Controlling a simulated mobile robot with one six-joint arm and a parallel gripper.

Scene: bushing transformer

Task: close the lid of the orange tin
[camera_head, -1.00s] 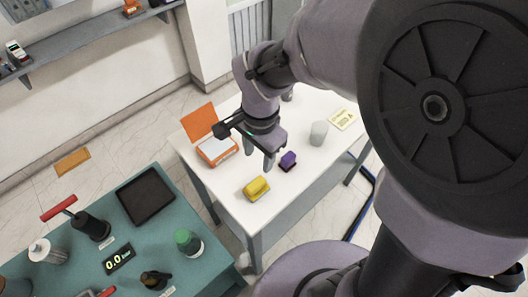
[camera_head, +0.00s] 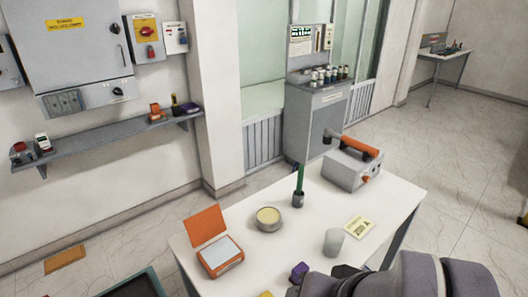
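The orange tin (camera_head: 221,262) sits near the left edge of the white table. Its orange lid (camera_head: 205,226) stands open, tilted up at the back of the tin. A pale, whitish panel shows inside the tin's top. My arm crosses the bottom right of the picture, to the right of the tin and well apart from it. The fingers of my gripper do not show; they are below the frame or hidden.
On the white table (camera_head: 265,258) stand a round container (camera_head: 268,218), a green-handled item in a dark cup (camera_head: 298,190), a grey box with an orange handle (camera_head: 353,163), a translucent cup (camera_head: 334,242), a yellow card (camera_head: 358,227) and a purple block (camera_head: 299,272).

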